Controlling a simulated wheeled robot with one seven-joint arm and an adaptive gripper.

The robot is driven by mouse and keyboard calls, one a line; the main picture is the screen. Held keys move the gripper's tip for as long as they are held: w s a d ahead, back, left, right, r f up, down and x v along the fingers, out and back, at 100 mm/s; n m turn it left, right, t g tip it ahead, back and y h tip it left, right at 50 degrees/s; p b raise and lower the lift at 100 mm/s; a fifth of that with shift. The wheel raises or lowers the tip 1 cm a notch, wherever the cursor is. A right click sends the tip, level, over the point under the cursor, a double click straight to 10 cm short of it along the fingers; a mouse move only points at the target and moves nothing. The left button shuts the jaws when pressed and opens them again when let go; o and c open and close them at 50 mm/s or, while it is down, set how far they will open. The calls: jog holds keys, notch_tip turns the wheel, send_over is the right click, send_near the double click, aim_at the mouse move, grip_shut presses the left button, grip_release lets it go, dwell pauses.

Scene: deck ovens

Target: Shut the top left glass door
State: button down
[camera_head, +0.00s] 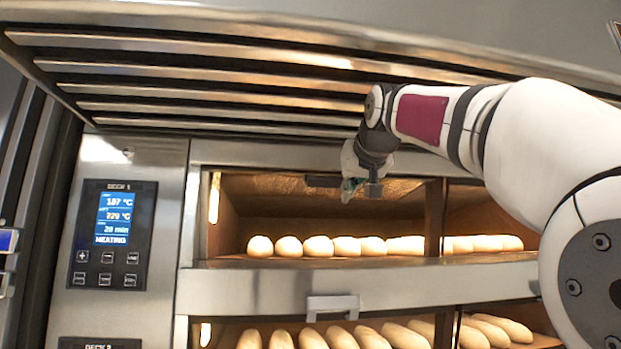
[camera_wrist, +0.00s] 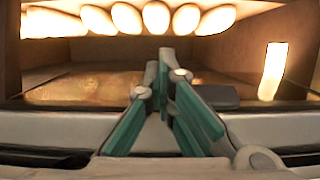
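The top left oven opening (camera_head: 222,240) stands uncovered in the head view, with its loaves in plain sight. I cannot make out the glass pane itself. A dark block (camera_head: 323,181), perhaps the door's handle, is at the top edge of this opening; a dark block also shows in the wrist view (camera_wrist: 215,97). My gripper (camera_head: 348,192) is in front of the upper part of the opening, just right of that block. In the wrist view, the teal-padded fingers (camera_wrist: 165,62) come together at their tips and hold nothing visible. Whether they touch the block is unclear.
A row of loaves (camera_head: 318,246) lies inside. A steel front with a handle (camera_head: 333,307) runs below, above the second deck's loaves. Slatted steel (camera_head: 210,76) overhangs the front. The control panel (camera_head: 112,235) is left. My arm covers the right side.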

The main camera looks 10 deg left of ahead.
jog(key=r+t, duration=0.1)
jog(key=r, duration=0.1)
jog(key=w+r+t, duration=0.1)
jog(key=r, duration=0.1)
jog(key=r+t+y, duration=0.1)
jog(key=r, duration=0.2)
jog(key=shift+w+r+t, duration=0.1)
jog(key=shift+w+t, duration=0.2)
jog(key=shift+w, duration=0.1)
jog(key=s+d+f, duration=0.2)
jog(key=s, duration=0.6)
jog(key=shift+s+f+p, duration=0.25)
jog(key=shift+s+p, duration=0.15)
